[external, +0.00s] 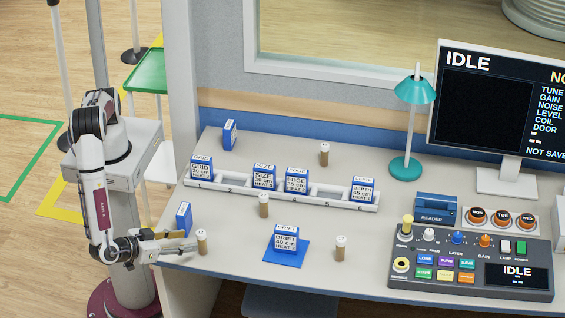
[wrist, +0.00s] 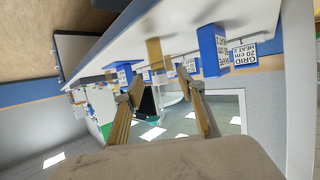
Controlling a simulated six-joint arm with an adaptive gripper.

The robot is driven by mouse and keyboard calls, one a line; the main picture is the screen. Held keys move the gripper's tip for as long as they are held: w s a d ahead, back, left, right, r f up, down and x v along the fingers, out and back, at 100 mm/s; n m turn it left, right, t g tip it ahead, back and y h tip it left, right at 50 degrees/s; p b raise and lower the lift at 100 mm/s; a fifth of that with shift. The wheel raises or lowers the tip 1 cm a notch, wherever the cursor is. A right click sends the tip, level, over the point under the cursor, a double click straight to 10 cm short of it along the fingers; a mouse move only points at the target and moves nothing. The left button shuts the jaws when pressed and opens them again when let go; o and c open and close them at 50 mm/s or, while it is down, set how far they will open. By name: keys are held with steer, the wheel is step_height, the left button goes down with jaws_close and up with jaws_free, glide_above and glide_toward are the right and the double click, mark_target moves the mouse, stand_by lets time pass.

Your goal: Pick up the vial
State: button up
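A brown vial with a white cap (external: 202,242) stands upright near the desk's left front edge. My gripper (external: 189,242) reaches in low from the left, its fingers level and pointing at this vial. In the tilted wrist view, my gripper (wrist: 163,100) has its two tan fingers wide apart with nothing held between them. A brown vial (wrist: 155,55) shows just beyond and between the fingertips; I cannot tell if it touches either one. Three similar vials stand further off: one mid-desk (external: 263,205), one at the back (external: 324,153), one to the right (external: 340,248).
A blue box (external: 184,218) stands just behind my gripper. A white slotted rack (external: 232,189) holds several blue-white boxes. Another box sits on a blue mat (external: 302,252). A control console (external: 470,262), teal lamp (external: 411,120) and monitor (external: 490,100) occupy the right.

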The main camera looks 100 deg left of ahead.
mark_target(202, 239)
steer(key=shift+x, duration=0.85)
steer(key=shift+x, duration=2.65)
steer(key=shift+w+d, duration=0.1)
steer(key=shift+d, duration=0.05)
steer(key=shift+c, duration=0.3)
jaws_close()
